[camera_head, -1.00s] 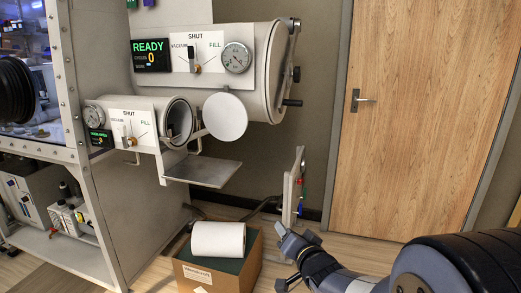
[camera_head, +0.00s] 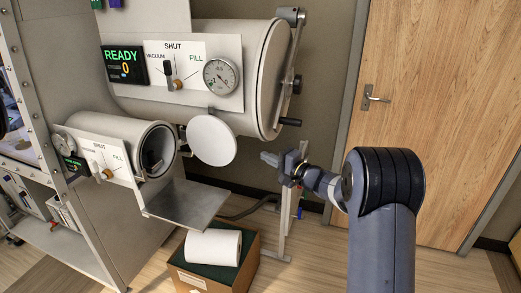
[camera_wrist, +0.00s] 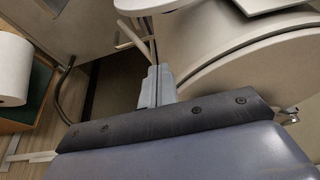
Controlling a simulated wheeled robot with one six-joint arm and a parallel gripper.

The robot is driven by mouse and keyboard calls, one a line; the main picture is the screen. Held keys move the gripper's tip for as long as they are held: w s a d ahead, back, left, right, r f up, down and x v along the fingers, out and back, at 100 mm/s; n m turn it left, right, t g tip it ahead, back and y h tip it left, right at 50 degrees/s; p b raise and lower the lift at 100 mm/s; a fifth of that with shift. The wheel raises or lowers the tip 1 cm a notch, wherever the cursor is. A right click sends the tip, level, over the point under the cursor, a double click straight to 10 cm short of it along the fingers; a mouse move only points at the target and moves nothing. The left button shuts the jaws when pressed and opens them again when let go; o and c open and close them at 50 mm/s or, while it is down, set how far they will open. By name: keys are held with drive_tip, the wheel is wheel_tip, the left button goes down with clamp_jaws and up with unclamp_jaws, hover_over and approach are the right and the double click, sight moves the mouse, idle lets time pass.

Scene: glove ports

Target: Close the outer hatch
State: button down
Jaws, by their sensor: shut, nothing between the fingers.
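The small chamber (camera_head: 150,148) has its round mouth open. Its outer hatch, a white disc (camera_head: 212,140), stands swung open to the right of the mouth. The large chamber (camera_head: 255,75) above has its round end covered, with a lever and black handle across it. My gripper (camera_head: 264,158) is shut and empty, pointing left, just right of the white disc with a small gap showing. In the wrist view my closed fingers (camera_wrist: 158,86) point up the picture, below a pale rounded edge that is probably the disc. Contact cannot be told there.
A metal shelf (camera_head: 186,203) juts out below the small mouth. A cardboard box (camera_head: 215,275) with a white roll (camera_head: 213,247) stands on the floor under it. A slim stand (camera_head: 284,225) is behind my gripper. A wooden door (camera_head: 430,110) is at right.

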drive_tip(key=w+a, duration=0.2)
drive_tip(key=a, duration=0.6)
drive_tip(key=shift+a+p, duration=0.15)
drive_tip(key=shift+p, duration=0.2)
